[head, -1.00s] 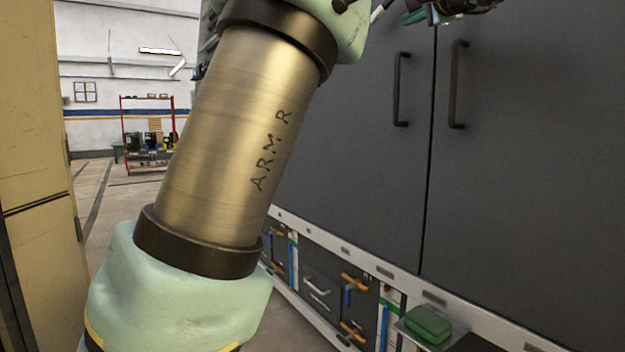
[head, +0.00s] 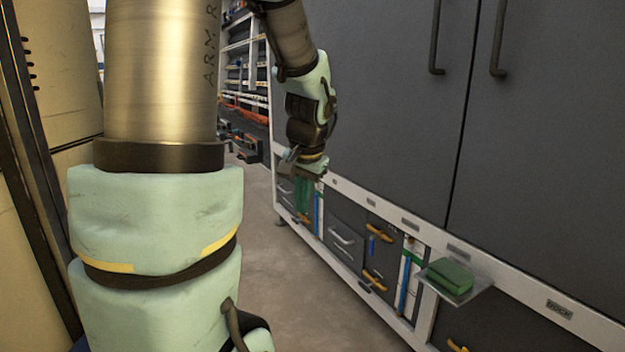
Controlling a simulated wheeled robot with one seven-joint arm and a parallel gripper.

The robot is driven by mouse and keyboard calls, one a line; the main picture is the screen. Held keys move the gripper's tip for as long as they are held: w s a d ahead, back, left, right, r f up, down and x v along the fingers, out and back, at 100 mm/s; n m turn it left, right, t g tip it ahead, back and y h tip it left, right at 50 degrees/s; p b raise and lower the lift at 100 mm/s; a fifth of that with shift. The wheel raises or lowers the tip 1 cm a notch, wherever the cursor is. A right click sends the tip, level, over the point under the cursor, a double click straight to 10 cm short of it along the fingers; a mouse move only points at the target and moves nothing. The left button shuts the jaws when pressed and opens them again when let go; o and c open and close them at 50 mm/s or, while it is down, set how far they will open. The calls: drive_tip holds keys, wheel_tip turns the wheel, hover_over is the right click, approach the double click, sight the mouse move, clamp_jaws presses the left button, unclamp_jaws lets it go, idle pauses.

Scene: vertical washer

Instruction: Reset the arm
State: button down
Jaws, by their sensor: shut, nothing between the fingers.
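My arm fills the left and middle of the head view, with a brass link marked "ARM R" and pale green joint covers. The forearm bends over at the top and hangs down toward the grey cabinet's lower left. My gripper (head: 304,168) is at its end, pointing down, small and dark with a teal part. It is shut, and no held object shows. It hangs in front of the cabinet's lower left corner; whether it touches anything there I cannot tell.
A tall grey cabinet (head: 400,110) with two black handles stands at right. A green sponge-like block (head: 449,276) lies on a small metal shelf (head: 470,296). Below are drawers (head: 342,238) with orange handles. A cream panel (head: 60,75) stands close at left. Bare floor (head: 290,290) lies between.

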drive_tip(key=s+a+f+n+g+h, duration=0.1)
drive_tip(key=s+a+f+n, duration=0.15)
drive_tip(key=s, duration=0.25)
drive_tip(key=s+a+f+n+g, duration=0.1)
drive_tip(key=s+a+f+n, duration=0.1)
drive_tip(key=s+f, duration=0.3)
wheel_tip(320, 180, up, 26)
drive_tip(key=p, duration=2.5)
drive_tip(key=shift+s, duration=0.45)
